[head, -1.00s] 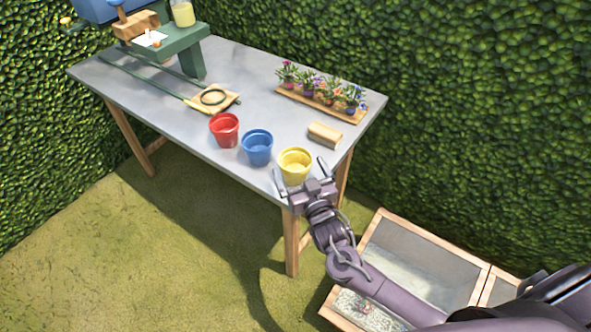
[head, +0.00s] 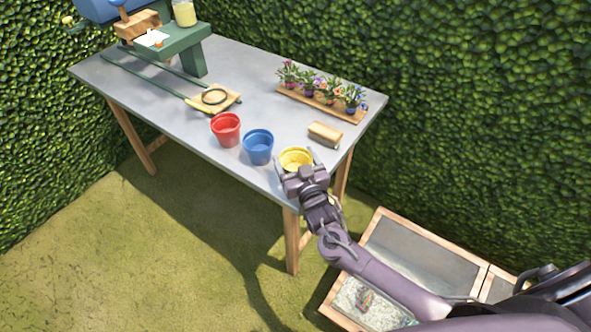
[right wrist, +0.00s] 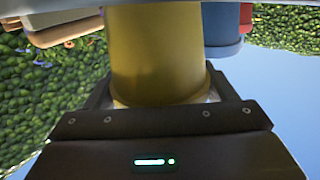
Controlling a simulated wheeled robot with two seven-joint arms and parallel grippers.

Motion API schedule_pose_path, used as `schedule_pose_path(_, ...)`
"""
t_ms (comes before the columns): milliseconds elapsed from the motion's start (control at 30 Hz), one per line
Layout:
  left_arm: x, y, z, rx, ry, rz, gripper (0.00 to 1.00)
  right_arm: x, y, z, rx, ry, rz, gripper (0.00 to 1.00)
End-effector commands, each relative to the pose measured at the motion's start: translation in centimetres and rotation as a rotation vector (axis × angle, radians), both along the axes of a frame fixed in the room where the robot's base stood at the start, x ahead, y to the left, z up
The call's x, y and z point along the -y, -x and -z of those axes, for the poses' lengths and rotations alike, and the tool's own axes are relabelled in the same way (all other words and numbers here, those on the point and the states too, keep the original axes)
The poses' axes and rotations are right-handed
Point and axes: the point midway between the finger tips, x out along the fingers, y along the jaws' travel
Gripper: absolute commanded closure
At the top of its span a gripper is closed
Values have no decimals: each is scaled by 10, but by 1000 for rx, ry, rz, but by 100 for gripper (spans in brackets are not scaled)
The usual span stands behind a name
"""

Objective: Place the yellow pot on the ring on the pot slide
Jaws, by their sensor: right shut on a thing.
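The yellow pot (head: 296,156) stands near the front right edge of the table, partly hidden by my right gripper (head: 297,165). The gripper is shut on the pot, with a finger on either side. In the right wrist view the yellow pot (right wrist: 155,50) fills the space between the fingers. The pot slide (head: 222,100) is a small wooden plate on green rails toward the back left of the table. The dark ring (head: 214,96) lies on it, with nothing standing in it. My left gripper is not in view.
A blue pot (head: 258,147) and a red pot (head: 226,130) stand in a row left of the yellow pot. A wooden block (head: 324,134) lies behind it. Several flowers stand on a wooden tray (head: 341,114). A green stand (head: 190,42) rises at the back left.

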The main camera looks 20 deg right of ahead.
Motion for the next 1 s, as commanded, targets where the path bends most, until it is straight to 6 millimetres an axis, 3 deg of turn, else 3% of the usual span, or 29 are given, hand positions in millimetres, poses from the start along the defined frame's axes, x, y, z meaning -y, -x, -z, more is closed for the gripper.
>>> schedule_pose_path(267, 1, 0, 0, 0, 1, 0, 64, 0, 0, -6, 1, 0, 0, 49)
schedule_pose_path(433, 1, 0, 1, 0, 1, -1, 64, 0, 0, -27, 3, -1, -1, 49)
schedule_pose_path(800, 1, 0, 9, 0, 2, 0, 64, 0, 0, -132, 6, -1, -1, 49)
schedule_pose_path(1000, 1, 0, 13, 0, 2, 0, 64, 0, 1, -175, 4, 0, -1, 49)
